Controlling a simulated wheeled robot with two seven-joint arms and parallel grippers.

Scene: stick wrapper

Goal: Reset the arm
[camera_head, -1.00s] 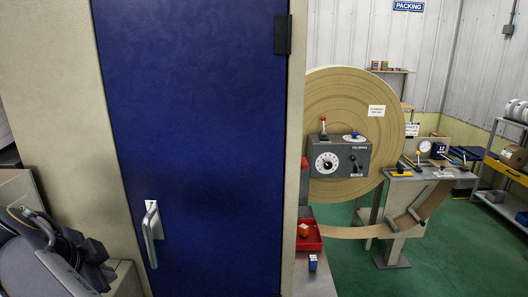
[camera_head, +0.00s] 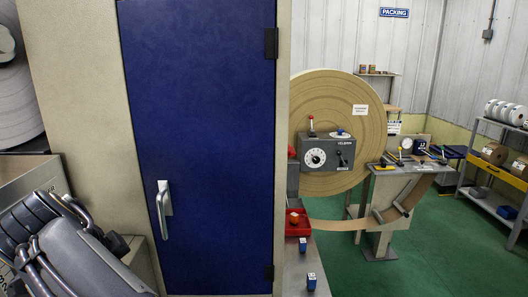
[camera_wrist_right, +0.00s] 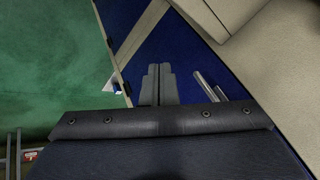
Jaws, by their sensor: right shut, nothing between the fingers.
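In the head view, one of my arms (camera_head: 75,250) is folded in the lower left corner, beside the tall blue door (camera_head: 205,120) with its silver handle (camera_head: 164,208). I cannot tell which arm it is, and no fingertips show there. In the right wrist view, my right gripper (camera_wrist_right: 158,70) is shut, its two grey fingers together with nothing between them. Behind the fingers is a blue surface (camera_wrist_right: 160,45) with a beige frame. A silver bar (camera_wrist_right: 205,88) shows just right of the fingers. My left gripper is not seen.
Right of the door stand a large tan roll (camera_head: 340,95), a grey control box (camera_head: 328,153), a red tray (camera_head: 298,230) and small blue-and-white boxes (camera_head: 311,281) on a narrow ledge. A shelf (camera_head: 490,195) stands at far right. Green floor (camera_head: 430,250) is open between them.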

